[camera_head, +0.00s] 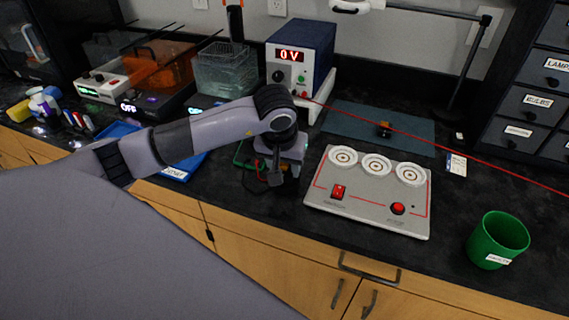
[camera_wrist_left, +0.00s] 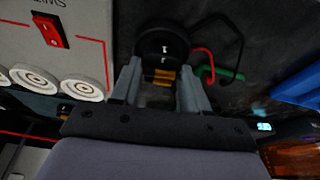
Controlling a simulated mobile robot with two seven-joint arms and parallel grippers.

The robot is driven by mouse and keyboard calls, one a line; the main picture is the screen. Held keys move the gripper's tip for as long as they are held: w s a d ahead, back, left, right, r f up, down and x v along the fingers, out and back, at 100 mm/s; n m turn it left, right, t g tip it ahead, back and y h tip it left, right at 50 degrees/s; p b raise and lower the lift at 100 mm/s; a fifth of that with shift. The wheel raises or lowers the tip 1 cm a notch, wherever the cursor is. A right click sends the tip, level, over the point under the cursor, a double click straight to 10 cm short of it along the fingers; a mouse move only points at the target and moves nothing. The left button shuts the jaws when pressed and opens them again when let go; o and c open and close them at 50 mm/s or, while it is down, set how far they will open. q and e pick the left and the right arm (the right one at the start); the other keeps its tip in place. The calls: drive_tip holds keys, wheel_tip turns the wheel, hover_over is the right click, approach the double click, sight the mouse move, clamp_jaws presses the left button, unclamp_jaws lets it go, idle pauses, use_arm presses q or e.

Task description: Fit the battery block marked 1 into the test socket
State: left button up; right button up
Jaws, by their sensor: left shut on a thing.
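My left gripper (camera_head: 277,180) is over the dark counter, just left of the grey panel. In the left wrist view, its fingers (camera_wrist_left: 163,72) are shut on a dark round block (camera_wrist_left: 163,42) marked 1, with an orange-gold part on its near side. The block is hard to make out in the head view, behind the gripper. The grey panel (camera_head: 335,212) has three white round sockets (camera_head: 376,164) in a row, a red rocker switch and a red button. Which part is the test socket I cannot tell. My right gripper is not in view.
Red and green wire pieces (camera_wrist_left: 207,68) lie beside the block. A dark mat (camera_head: 345,118) behind the panel holds a small black-and-orange item (camera_head: 384,129). A green cup (camera_head: 498,238) stands right, a blue tray (camera_head: 184,168) left, and a meter reading 0 V (camera_head: 300,55) behind.

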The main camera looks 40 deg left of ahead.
use_arm(q)
drive_tip(key=shift+f+b, duration=0.45)
drive_tip(key=shift+f, duration=0.1)
drive_tip(key=o, duration=0.8)
drive_tip(key=p+v, duration=0.3)
drive_tip(key=v, duration=0.1)
drive_tip(key=p+v, duration=0.4)
drive_tip(key=v, duration=0.3)
idle(0.5)
